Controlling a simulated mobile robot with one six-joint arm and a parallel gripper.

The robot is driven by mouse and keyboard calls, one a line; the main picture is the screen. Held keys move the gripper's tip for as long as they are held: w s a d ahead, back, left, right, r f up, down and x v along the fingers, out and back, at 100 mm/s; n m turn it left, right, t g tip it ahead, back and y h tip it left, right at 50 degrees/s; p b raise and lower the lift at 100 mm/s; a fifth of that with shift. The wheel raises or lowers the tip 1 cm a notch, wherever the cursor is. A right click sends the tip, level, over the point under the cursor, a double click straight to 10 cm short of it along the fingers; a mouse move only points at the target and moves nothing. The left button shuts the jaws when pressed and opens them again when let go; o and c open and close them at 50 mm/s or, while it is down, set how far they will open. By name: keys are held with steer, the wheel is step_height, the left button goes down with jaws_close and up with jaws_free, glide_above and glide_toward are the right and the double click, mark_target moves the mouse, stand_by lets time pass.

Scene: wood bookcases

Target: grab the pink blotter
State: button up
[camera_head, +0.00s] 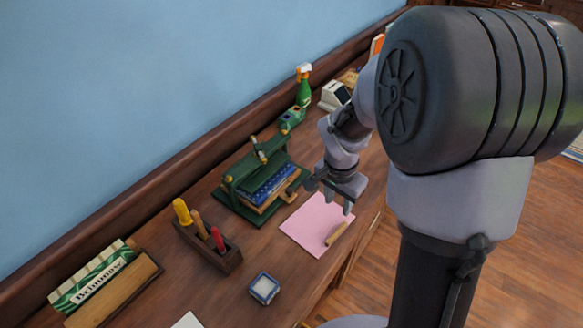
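The pink blotter (308,232) is a flat pink sheet lying on the wooden desk. A small yellowish stick-like object (336,235) lies on its right part. My gripper (330,198) is over the blotter's far edge, pointing down, with its fingers spread apart and nothing visible between them. I cannot tell whether the fingertips touch the sheet. My gripper and wrist hide part of the blotter's far side.
A green press (240,183) stands just left of the blotter. A wooden tool holder (222,258), a small blue-and-white box (264,288) and a green-and-white box (95,275) are nearer.

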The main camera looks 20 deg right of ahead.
mark_target(337, 232)
steer(key=d+f+b, duration=0.1)
steer(key=f+b, duration=0.1)
steer(key=f, duration=0.4)
steer(key=w+f+b, duration=0.1)
steer(key=f+b, duration=0.1)
steer(key=f, duration=0.3)
steer(key=d+f+b, duration=0.1)
steer(key=f+b, duration=0.2)
steer(key=f, duration=0.3)
steer(key=shift+w+d+f, duration=0.25)
steer(key=shift+d+f, duration=0.05)
steer(key=shift+r, duration=0.1)
jaws_close()
